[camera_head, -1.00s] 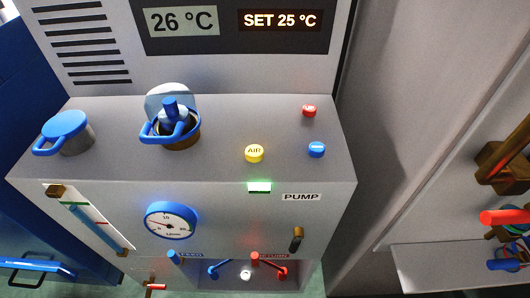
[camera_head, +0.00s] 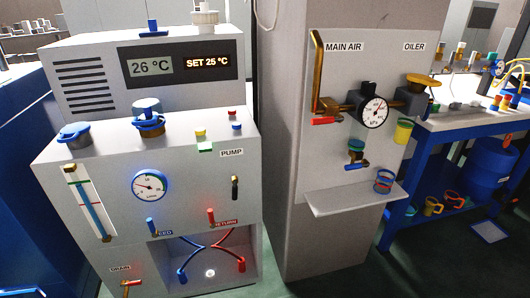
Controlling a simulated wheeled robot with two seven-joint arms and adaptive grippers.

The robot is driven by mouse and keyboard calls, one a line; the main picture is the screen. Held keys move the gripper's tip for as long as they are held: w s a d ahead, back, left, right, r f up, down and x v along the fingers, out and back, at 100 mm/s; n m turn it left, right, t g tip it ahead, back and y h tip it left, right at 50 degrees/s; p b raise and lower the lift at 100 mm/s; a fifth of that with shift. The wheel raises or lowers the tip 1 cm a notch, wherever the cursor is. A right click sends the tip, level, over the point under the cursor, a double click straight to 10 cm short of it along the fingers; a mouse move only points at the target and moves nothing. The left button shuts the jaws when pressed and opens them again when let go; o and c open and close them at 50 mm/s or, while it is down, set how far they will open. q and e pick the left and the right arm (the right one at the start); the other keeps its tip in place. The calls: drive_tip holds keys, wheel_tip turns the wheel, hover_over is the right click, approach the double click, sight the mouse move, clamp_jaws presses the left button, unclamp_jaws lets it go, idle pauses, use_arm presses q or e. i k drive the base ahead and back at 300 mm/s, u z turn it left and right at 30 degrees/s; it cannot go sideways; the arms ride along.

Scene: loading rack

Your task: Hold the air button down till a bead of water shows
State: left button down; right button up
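The yellow air button (camera_head: 200,133) is on the top deck of the grey chiller cabinet (camera_head: 110,205), toward its right side. Its AIR lettering reads in the earlier frame but is too small now. A red button (camera_head: 232,112) and a blue button (camera_head: 237,126) are to its right. Nothing is touching the buttons. A filler with a blue ring and plug (camera_head: 148,120) stands left of them, and a blue-capped port (camera_head: 74,132) is farther left. I cannot make out any bead of water. Neither of my grippers is in view.
A lit green lamp (camera_head: 206,148) is below the air button. A dial gauge (camera_head: 150,185) and sight tube (camera_head: 90,204) are on the front. To the right, a grey column holds the MAIN AIR gauge (camera_head: 374,111) and a small shelf (camera_head: 355,197). A blue bench (camera_head: 480,125) is beyond.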

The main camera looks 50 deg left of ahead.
sight(200, 131)
drive_tip(key=z, duration=0.15)
drive_tip(key=k, duration=0.2)
drive_tip(key=z, duration=0.2)
drive_tip(key=i, duration=1.35)
drive_tip(key=u, duration=0.65)
drive_tip(key=i, duration=0.95)
drive_tip(key=u, duration=1.5)
drive_tip(key=i, duration=0.55)
drive_tip(key=u, duration=0.55)
